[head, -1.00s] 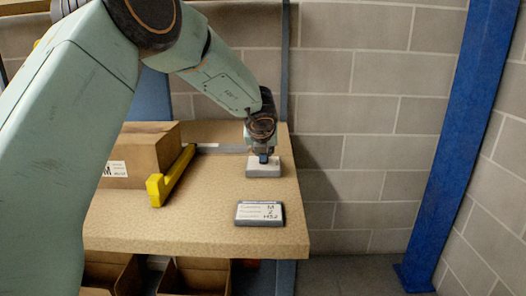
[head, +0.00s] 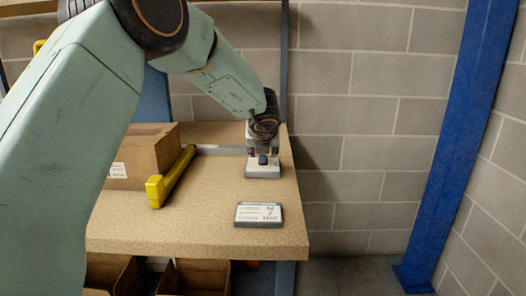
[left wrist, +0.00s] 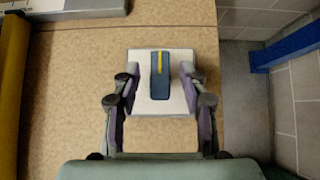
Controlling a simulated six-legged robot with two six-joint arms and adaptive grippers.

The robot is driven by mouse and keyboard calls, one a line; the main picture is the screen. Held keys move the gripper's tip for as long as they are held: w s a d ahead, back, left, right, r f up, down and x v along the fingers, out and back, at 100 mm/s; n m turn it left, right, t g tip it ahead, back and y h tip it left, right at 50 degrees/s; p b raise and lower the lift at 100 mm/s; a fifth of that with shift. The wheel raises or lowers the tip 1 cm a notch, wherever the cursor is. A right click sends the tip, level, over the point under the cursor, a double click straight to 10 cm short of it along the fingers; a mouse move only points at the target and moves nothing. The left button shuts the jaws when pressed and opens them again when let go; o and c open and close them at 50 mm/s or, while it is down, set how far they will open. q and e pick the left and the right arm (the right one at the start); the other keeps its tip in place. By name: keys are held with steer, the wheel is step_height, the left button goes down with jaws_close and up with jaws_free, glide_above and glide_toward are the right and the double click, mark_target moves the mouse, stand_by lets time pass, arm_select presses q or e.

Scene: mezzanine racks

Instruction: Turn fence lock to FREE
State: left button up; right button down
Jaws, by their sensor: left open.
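The fence lock is a pale block (head: 262,173) near the right edge of the wooden shelf, with a dark blue knob (head: 262,160) on top. In the left wrist view the knob (left wrist: 160,78) carries a yellow stripe that runs away from me, and it sits on the white block (left wrist: 175,106). My left gripper (left wrist: 160,82) is open. Its two fingers stand apart, left and right of the block, with the knob between them. I cannot tell whether the fingers touch the block. In the head view the left gripper (head: 262,150) is above the block. My right gripper is not in view.
A yellow fence bar (head: 172,178) lies left of the lock, beside a cardboard box (head: 145,158). A grey rail (head: 220,150) runs behind. A blue post (head: 445,150) stands right. More boxes (head: 203,275) sit below.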

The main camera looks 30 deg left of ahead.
arm_select(q)
steer(key=v, duration=1.2)
steer(key=shift+f, duration=0.1)
